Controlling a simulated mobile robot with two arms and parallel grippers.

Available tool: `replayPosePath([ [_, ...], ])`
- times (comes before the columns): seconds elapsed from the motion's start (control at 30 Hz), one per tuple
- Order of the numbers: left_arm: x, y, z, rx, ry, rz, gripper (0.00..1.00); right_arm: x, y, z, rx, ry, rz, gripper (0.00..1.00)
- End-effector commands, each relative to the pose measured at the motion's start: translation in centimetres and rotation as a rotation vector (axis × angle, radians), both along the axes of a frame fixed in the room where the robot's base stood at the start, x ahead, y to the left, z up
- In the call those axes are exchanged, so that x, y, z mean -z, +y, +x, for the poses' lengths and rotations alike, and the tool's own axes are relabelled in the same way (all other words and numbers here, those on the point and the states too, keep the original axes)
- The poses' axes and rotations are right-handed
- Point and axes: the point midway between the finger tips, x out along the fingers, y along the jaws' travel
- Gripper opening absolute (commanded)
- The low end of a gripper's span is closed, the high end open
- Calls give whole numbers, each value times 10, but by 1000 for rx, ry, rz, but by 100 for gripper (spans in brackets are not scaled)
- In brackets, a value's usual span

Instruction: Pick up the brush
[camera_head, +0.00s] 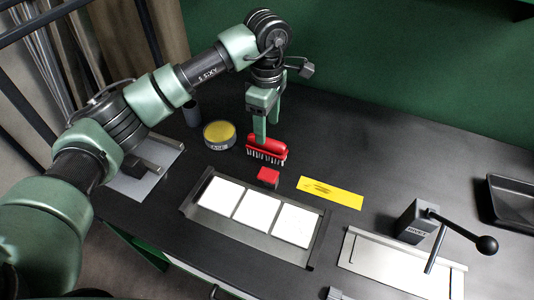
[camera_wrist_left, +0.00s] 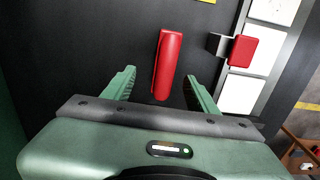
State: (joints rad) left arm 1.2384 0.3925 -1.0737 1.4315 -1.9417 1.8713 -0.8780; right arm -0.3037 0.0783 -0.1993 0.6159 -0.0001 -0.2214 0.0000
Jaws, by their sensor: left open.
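The brush (camera_head: 267,148) has a red handle and pale bristles along its front side, and it lies on the dark table. In the left wrist view its red handle (camera_wrist_left: 167,66) shows from above, with its near end at the gap between the fingers. My left gripper (camera_head: 266,130) points down over the brush with green fingers. In the left wrist view my left gripper (camera_wrist_left: 159,84) is open, one finger on either side of the handle, with visible gaps. Whether the fingertips reach down to the brush's height I cannot tell. My right gripper is not in view.
A red block (camera_head: 268,177) on a fixture with white tiles (camera_head: 256,208) sits just in front of the brush. A round yellow-topped tin (camera_head: 219,134) stands left of it. A yellow label (camera_head: 330,192), a lever clamp (camera_head: 416,222) and a black tray (camera_head: 512,202) lie to the right.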

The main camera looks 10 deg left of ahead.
Motion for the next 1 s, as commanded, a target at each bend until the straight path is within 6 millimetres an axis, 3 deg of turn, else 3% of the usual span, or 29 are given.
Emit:
replayPosePath([
  [0.6, 74, -1, -9, 0, 2, -1, 58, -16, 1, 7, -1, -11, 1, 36],
  [0.87, 77, -1, -8, 0, -1, 0, 58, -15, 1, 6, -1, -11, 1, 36],
  [1.0, 77, -1, -8, 0, 0, 0, 22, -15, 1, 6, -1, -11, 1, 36],
])
